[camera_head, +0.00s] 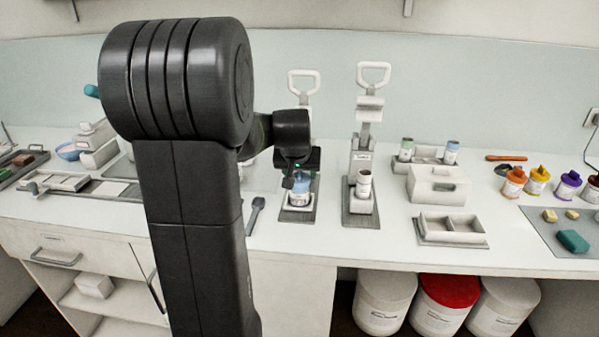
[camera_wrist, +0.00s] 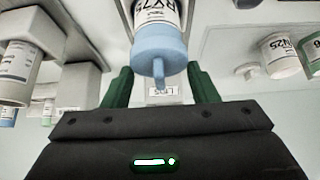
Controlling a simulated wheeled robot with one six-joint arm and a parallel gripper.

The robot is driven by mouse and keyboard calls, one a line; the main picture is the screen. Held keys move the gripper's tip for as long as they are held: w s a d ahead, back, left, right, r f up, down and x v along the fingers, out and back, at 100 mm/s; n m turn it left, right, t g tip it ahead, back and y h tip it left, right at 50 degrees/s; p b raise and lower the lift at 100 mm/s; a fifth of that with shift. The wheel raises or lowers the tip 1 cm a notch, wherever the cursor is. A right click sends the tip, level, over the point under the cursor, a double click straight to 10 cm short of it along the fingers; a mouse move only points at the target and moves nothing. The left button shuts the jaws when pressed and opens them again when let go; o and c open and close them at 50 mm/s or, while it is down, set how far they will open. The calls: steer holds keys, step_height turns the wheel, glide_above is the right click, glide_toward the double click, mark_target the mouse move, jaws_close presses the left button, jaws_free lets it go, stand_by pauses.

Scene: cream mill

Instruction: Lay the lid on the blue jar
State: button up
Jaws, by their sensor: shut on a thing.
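The blue jar (camera_head: 299,199) stands upright at the front of a grey-based stand on the counter; its white labelled body also shows in the wrist view (camera_wrist: 156,14). The blue lid (camera_wrist: 159,47), with a small knob, is at the jar's mouth, in line with it. My gripper (camera_wrist: 160,70) has its green fingers on both sides of the lid and is shut on it. In the head view my gripper (camera_head: 300,174) is directly over the jar and partly hides the lid. I cannot tell whether the lid rests fully on the rim.
A second press-like stand (camera_head: 361,206) with a cup is close on the right. A white box (camera_head: 437,184) and a divided tray (camera_head: 452,229) stand farther right. A dark spoon (camera_head: 254,214) lies left of the jar. My arm hides part of the left counter.

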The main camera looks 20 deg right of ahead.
steer(key=o, duration=1.5)
steer(key=shift+r, duration=0.1)
steer(key=shift+r+p, duration=2.6)
steer(key=shift+r, duration=0.85)
